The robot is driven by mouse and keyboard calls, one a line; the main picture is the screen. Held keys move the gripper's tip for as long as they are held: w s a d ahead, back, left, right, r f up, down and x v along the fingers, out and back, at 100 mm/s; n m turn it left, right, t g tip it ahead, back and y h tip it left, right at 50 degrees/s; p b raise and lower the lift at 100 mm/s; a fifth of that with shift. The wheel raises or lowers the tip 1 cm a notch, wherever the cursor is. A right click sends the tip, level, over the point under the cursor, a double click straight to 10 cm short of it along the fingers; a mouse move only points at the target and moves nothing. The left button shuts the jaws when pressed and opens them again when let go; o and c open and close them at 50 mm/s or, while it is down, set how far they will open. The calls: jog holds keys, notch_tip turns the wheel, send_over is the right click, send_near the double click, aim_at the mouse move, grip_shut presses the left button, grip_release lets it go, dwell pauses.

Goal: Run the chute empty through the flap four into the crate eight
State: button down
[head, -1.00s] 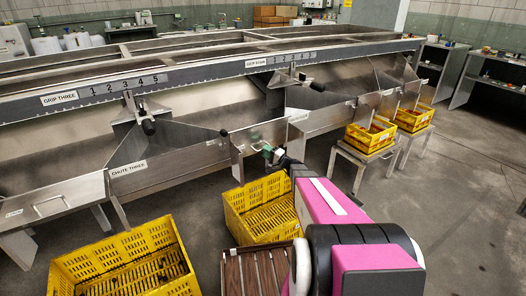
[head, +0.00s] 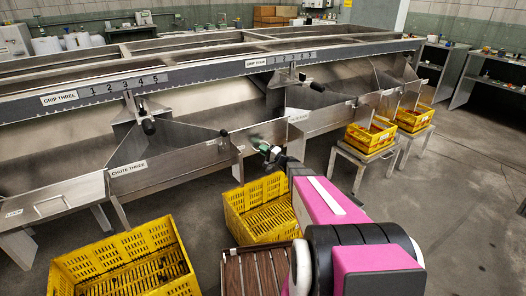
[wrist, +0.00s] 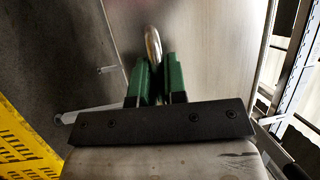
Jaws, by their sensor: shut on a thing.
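My gripper (wrist: 158,85) has green fingers shut on a rounded metal handle (wrist: 152,42), seen end on in the wrist view. In the head view my gripper (head: 268,152) is at the front of the sizer, right of the chute three label (head: 129,168). Which flap the handle belongs to cannot be read. A sheet-metal flap plate (head: 237,162) stands just left of my gripper. A yellow crate (head: 234,222) is on the floor below the gripper, and no number shows on it. Grip four's numbered scale (head: 295,57) is on the rail above.
Another yellow crate (head: 84,272) stands at the front left. Two more, a nearer (head: 371,147) and a farther one (head: 414,128), sit on metal stands at the right. A slatted brown surface (head: 258,275) is beside my arm. The floor at the right is clear.

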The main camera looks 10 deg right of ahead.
jog(key=s+d+r+m+g+h, duration=0.3)
jog(key=s+r+g+h, duration=0.2)
jog(key=s+r+g, duration=0.2)
jog(key=shift+s+d+r+g+h, duration=0.35)
jog(key=shift+s+r, duration=0.4)
jog(key=shift+r, duration=0.65)
jog(key=c, duration=1.2)
grip_release()
jog(key=v, duration=1)
jog(key=shift+s+d+r, duration=0.1)
jog(key=shift+s+r, duration=0.1)
jog(key=shift+r, duration=0.1)
